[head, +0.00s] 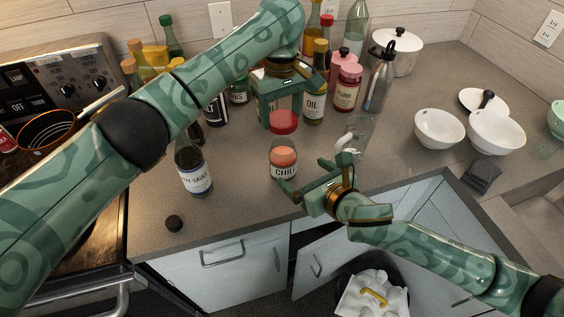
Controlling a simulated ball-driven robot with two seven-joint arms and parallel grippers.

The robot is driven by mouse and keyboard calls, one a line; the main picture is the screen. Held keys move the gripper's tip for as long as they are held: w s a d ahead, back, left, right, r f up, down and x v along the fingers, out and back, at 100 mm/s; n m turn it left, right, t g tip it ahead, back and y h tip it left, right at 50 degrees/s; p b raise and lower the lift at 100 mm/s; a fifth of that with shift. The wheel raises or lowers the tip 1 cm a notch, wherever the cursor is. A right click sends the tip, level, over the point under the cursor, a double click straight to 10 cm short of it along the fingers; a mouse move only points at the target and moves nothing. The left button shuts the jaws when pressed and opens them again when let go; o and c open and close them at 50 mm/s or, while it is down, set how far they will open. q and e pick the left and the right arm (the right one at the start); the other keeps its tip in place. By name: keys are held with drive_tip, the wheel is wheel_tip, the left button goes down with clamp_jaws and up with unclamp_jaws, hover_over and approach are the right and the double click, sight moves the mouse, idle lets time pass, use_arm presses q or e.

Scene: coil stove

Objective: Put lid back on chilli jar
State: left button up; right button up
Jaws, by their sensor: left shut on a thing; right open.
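The chilli jar (283,164), clear with a white label and orange-red contents, stands upright on the counter near its front edge. My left gripper (282,115) points down above the jar and is shut on a red lid (284,123). The lid appears just over the jar's mouth; I cannot tell whether they touch. My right gripper (312,177) is open at the jar's lower right, with one finger close to the jar's base. I cannot tell if that finger touches the glass.
A sauce bottle (193,170) stands left of the jar, and a small dark cap (174,223) lies near the counter's front edge. A clear glass (358,132) stands to the right. Bottles and jars, including a plum jar (346,90), crowd behind. White bowls (439,130) sit farther right.

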drive_tip(key=x, duration=1)
drive_tip(key=shift+w+a, duration=0.1)
drive_tip(key=shift+w, duration=0.05)
drive_tip(key=c, duration=1.5)
use_arm(q)
hover_over(282, 144)
drive_tip(key=shift+f, duration=2.5)
use_arm(e)
drive_tip(key=shift+o, duration=0.2)
